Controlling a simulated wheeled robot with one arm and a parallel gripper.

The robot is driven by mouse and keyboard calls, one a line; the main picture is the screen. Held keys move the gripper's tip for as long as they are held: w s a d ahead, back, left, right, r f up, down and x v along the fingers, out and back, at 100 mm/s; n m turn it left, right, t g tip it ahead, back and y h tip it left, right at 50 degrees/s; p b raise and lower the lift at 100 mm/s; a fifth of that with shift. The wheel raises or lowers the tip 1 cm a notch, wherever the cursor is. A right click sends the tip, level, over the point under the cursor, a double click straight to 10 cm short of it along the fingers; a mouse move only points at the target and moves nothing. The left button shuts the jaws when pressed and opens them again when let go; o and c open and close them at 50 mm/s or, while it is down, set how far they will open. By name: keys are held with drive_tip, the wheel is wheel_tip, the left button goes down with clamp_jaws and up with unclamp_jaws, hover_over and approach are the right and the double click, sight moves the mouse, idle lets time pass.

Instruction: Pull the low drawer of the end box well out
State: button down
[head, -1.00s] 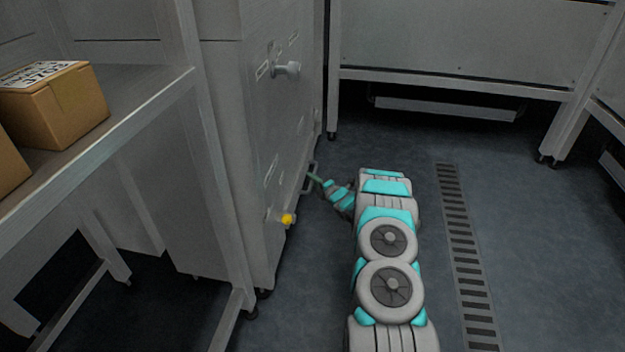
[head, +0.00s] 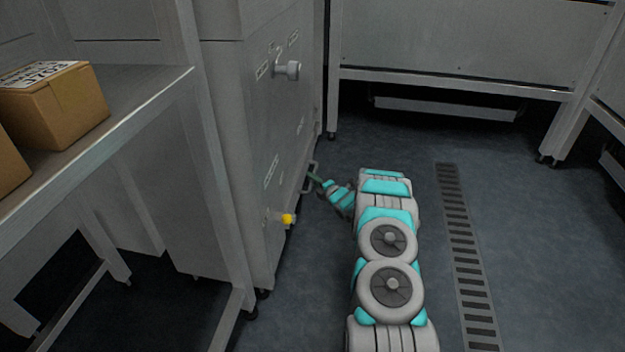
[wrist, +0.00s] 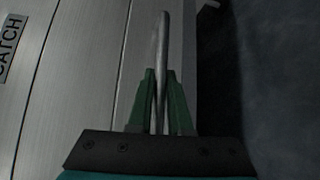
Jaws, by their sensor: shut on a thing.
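The end box (head: 262,150) is a tall grey metal cabinet left of the middle in the head view. Its low drawer (wrist: 141,55) has a bar handle (head: 310,180) near the floor. The handle (wrist: 162,50) also shows in the wrist view as a pale bar running between my fingers. My gripper (head: 315,178) is at the low handle, and in the wrist view my green fingers (wrist: 161,92) are shut on the bar. The drawer front appears about flush with the cabinet; I cannot tell whether it stands slightly out.
A round grey knob (head: 290,70) and a yellow-tipped knob (head: 287,218) stick out from the cabinet face. A shelf (head: 150,105) with cardboard boxes (head: 62,105) is at left. Open floor with a drain grate (head: 462,250) lies to the right.

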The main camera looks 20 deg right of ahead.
drive_tip(key=s+d+p, duration=0.2)
drive_tip(key=s+d, duration=0.5)
drive_tip(key=d, duration=0.4)
drive_tip(key=s+d+p, duration=0.2)
drive_tip(key=s+d, duration=0.6)
drive_tip(key=d, duration=0.3)
drive_tip(key=shift+s+d+p, duration=0.2)
drive_tip(key=shift+d+p, duration=0.15)
drive_tip(key=shift+d, duration=0.05)
drive_tip(key=c, duration=0.8)
unclamp_jaws()
drive_tip(key=shift+c, duration=0.2)
drive_tip(key=v, duration=0.7)
drive_tip(key=shift+s+p, duration=0.4)
drive_tip(key=shift+d, duration=0.1)
